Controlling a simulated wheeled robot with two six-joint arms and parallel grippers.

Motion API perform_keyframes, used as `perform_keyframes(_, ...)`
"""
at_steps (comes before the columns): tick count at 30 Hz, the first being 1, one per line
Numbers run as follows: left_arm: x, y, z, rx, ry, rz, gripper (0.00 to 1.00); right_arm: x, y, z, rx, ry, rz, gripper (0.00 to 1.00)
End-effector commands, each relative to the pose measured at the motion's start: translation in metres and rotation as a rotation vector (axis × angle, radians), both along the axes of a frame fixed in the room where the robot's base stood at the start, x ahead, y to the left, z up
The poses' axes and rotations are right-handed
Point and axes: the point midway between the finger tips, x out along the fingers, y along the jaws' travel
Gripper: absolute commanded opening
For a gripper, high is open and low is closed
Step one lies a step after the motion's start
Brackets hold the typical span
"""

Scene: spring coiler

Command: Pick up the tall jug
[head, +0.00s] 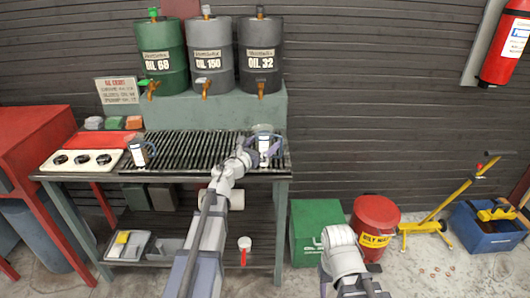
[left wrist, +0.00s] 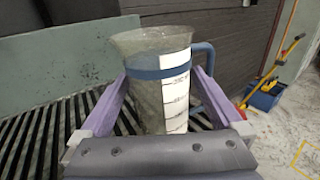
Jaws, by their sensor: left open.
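The tall jug (head: 264,141) stands upright at the right end of the slatted grate on the bench. In the left wrist view the jug (left wrist: 160,50) is clear, with a blue band, a white measuring scale and a blue handle on its right. My left gripper (head: 252,150) is at the jug. Its fingers are open on either side of the jug (left wrist: 162,80), around its body below the rim. The lower part of the jug is partly hidden by the gripper.
A second jug (head: 139,152) stands at the left of the grate (head: 190,148). Oil drums (head: 208,57) stand on a raised ledge behind. A white tray with black round parts (head: 83,160) lies at the left. A green box (head: 316,230) and red bin (head: 375,222) stand on the floor.

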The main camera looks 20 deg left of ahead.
Motion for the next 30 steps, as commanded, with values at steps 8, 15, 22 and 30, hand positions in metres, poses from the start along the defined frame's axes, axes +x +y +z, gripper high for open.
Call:
perform_keyframes(8,-0.0011,0.0,0.0,0.0,0.0,0.0,0.85,0.0,0.0,0.0,0.0,0.0,0.0,0.5)
perform_keyframes(15,-0.0011,0.0,0.0,0.0,0.0,0.0,0.58,0.0,0.0,0.0,0.0,0.0,0.0,0.5)
perform_keyframes(22,-0.0011,0.0,0.0,0.0,0.0,0.0,0.33,0.0,0.0,0.0,0.0,0.0,0.0,0.5)
perform_keyframes(30,-0.0011,0.0,0.0001,0.0,0.0,0.0,0.09,0.0,0.0,0.0,0.0,0.0,0.0,0.5)
